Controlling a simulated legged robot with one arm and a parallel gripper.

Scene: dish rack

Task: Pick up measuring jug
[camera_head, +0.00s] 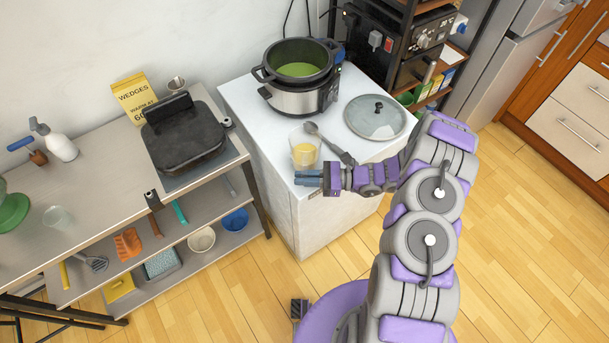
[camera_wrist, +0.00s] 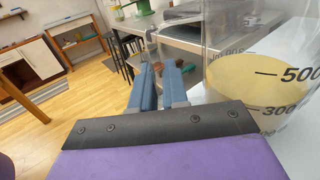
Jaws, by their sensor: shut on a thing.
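The measuring jug (camera_head: 304,150) is clear and holds yellow liquid. It is upright at the front edge of the white cabinet top; I cannot tell whether it is lifted. In the wrist view the jug (camera_wrist: 262,85) fills the right side, with dark volume marks on its wall. My gripper (camera_head: 308,178) is at the near side of the jug, its blue fingers pointing left. In the wrist view the fingers (camera_wrist: 159,88) are close together beside the jug wall, shut on the jug; the clear part between them is hard to make out.
A ladle (camera_head: 325,140) lies just right of the jug. A glass lid (camera_head: 375,116) and a cooker (camera_head: 302,92) with green contents stand behind. A black grill (camera_head: 184,138) is on the left table (camera_head: 105,175). The cabinet's front edge is close to my gripper.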

